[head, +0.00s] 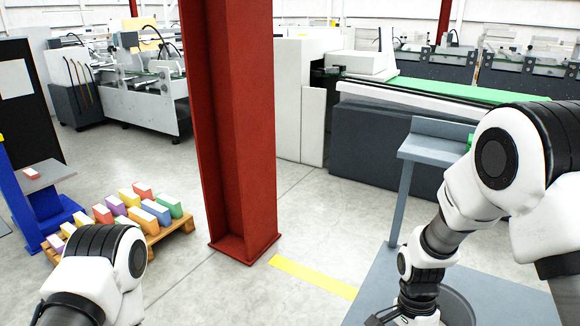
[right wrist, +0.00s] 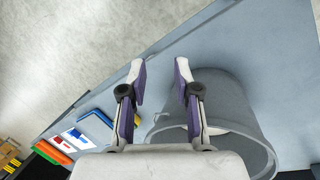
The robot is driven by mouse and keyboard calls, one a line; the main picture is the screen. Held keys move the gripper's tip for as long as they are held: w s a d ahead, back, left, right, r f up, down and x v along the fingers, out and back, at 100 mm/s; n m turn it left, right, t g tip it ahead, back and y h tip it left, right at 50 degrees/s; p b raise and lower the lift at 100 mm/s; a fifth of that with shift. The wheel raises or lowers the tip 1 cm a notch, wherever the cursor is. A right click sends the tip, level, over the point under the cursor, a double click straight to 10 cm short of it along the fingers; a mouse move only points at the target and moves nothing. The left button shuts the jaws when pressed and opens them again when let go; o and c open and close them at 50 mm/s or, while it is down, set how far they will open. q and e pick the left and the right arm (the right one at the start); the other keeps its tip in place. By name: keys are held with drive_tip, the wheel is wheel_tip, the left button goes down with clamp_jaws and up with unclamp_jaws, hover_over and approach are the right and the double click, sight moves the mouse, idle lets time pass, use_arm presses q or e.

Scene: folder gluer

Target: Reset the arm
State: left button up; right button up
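My right arm (head: 500,165) is bent at the right of the head view, with its wrist low over a grey-blue table. My right gripper (right wrist: 160,72) is open and empty in the right wrist view, its two fingers apart above and beside a grey round bin (right wrist: 255,95). The bin's rim also shows behind the wrist in the head view (head: 458,305). My left arm (head: 95,275) shows only as a bent joint at the bottom left; its gripper is out of view.
A red column (head: 240,130) stands in the middle. A pallet (head: 165,232) with several coloured boxes is on the floor at left. A grey stand (head: 430,150) rises behind the table. Coloured flat items (right wrist: 68,140) lie left of the bin. Machines line the back; floor between is clear.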

drive_tip(key=s+d+f+n+g, duration=0.1)
drive_tip(key=s+f+n, duration=0.3)
drive_tip(key=s+f, duration=0.7)
drive_tip(key=s+d+f+n, duration=0.1)
drive_tip(key=s+f+n, duration=0.2)
drive_tip(key=s+f, duration=0.8)
drive_tip(key=r+n+t, duration=0.1)
drive_tip(key=w+r+n+t, duration=0.1)
drive_tip(key=n, duration=0.1)
drive_tip(key=r+n+t, duration=0.1)
drive_tip(key=n, duration=0.1)
drive_tip(key=shift+w+r+t, duration=0.1)
drive_tip(key=shift+w+t, duration=0.2)
drive_tip(key=shift+t, duration=0.1)
